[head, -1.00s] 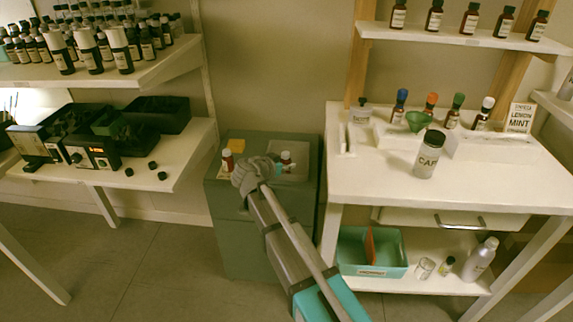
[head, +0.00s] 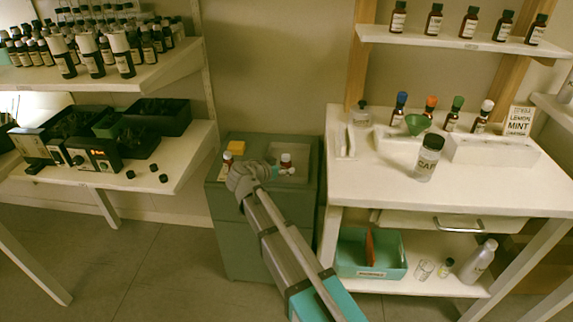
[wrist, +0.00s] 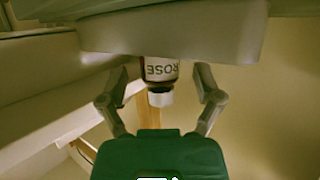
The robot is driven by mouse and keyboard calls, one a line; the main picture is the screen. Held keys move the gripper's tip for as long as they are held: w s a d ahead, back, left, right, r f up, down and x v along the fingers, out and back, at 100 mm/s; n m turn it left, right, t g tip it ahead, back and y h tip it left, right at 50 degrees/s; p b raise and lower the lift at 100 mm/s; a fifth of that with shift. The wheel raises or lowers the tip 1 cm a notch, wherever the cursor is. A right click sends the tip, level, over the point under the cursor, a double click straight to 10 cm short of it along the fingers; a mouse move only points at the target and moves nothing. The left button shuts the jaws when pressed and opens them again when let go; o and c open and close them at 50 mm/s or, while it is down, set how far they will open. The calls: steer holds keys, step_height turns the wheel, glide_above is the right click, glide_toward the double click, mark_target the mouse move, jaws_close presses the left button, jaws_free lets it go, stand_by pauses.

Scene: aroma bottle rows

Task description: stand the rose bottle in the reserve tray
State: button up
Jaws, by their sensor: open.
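The rose bottle (wrist: 161,70), dark with a ROSE label and a white cap, shows upside down in the wrist view. In the head view a bottle with a white cap (head: 286,161) stands upright at a pale grey tray (head: 300,176) on the grey cabinet. In the wrist view the tray's wall (wrist: 180,32) hides the bottle's base. My gripper (wrist: 160,104) is open, with a finger on each side of the bottle and gaps between. In the head view my gripper (head: 272,172) is just left of the bottle. No legible label marks this tray as the reserve tray.
Open floor lies in front of the cabinet.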

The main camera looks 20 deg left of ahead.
steer(key=p+v, duration=0.3)
steer(key=v, duration=0.7)
stand_by(0.7)
